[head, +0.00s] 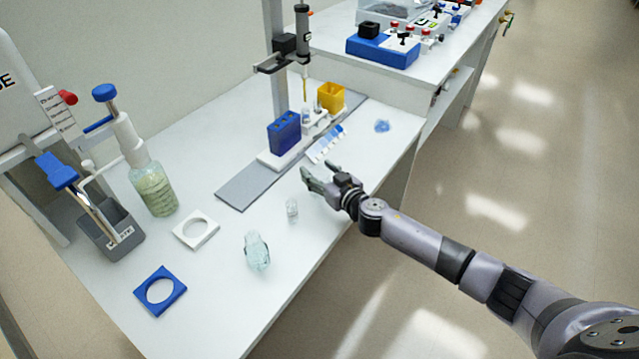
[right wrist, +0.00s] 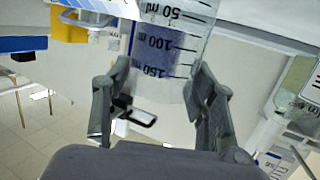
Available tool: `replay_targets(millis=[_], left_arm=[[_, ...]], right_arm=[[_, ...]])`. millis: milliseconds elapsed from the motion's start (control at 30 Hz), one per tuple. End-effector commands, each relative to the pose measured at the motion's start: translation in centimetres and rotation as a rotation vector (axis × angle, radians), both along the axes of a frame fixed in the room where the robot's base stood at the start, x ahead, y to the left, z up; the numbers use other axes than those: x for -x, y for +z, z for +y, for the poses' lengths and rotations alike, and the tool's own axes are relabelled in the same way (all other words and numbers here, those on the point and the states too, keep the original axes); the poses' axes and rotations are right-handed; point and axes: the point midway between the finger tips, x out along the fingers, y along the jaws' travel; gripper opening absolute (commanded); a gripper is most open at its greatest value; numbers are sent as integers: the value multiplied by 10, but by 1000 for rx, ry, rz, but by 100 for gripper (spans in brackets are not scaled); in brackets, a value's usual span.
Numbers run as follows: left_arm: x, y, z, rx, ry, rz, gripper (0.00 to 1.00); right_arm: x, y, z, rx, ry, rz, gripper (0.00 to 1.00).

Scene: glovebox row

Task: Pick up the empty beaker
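A rounder, pale-tinted glass vessel (head: 257,252) stands nearer the front. My left gripper is out of view.
A grey-based stand with a blue box (head: 284,133) and a yellow box (head: 331,97) is behind the gripper. A bottle of greenish liquid (head: 154,188), white holder (head: 196,230) and blue holder (head: 160,291) are left. The bench's right edge is close to my arm.

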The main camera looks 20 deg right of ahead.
Motion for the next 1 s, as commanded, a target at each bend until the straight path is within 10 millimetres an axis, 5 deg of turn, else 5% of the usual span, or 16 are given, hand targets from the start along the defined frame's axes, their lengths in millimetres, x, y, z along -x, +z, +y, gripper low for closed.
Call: replay_targets(millis=[300, 667, 867, 1000], left_arm=[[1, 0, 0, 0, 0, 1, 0], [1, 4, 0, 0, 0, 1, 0], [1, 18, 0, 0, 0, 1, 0], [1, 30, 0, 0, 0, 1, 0]], right_arm=[[0, 0, 0, 0, 0, 0, 29], [0, 8, 0, 1, 0, -2, 29], [0, 37, 0, 1, 1, -3, 29], [-1, 73, -1, 2, 3, -6, 29]])
